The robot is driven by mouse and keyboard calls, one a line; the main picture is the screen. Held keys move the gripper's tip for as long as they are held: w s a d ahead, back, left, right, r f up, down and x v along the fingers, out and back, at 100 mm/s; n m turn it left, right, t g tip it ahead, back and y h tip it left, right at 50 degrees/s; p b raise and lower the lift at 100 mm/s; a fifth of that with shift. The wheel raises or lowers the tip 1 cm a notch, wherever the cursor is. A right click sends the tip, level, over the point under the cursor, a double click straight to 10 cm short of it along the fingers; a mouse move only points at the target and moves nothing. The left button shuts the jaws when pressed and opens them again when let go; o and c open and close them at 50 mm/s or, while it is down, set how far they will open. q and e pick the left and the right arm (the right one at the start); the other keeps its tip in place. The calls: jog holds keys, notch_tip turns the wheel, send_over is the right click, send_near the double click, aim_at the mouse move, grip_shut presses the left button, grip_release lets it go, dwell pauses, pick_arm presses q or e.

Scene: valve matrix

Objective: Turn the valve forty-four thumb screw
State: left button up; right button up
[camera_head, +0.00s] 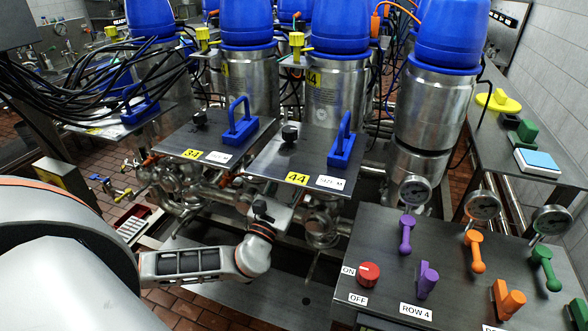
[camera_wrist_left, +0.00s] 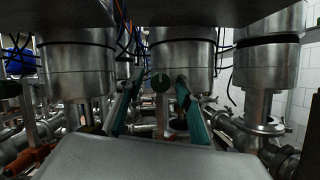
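The valve forty-four plate (camera_head: 275,160) carries a yellow "44" label (camera_head: 297,179), a black knob (camera_head: 290,133) and a blue handle (camera_head: 342,145). My left arm comes in from the left, and its wrist reaches low in front of and under this plate; the gripper tips are hidden in the head view. In the left wrist view my left gripper (camera_wrist_left: 160,103) is open, two teal fingers apart. A small dark round knob with a pale mark (camera_wrist_left: 160,83), possibly the thumb screw, shows between and beyond the fingers, under a steel cylinder (camera_wrist_left: 182,55). Contact is not visible. My right gripper is not in view.
The valve thirty-four plate (camera_head: 185,135) stands to the left. A control panel (camera_head: 385,235) with a red knob (camera_head: 369,274), coloured levers and gauges stands at right front. Steel pipes (camera_head: 185,190) run below the plates. Black cables hang at the upper left.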

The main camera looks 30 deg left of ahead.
pick_arm(q)
grip_shut()
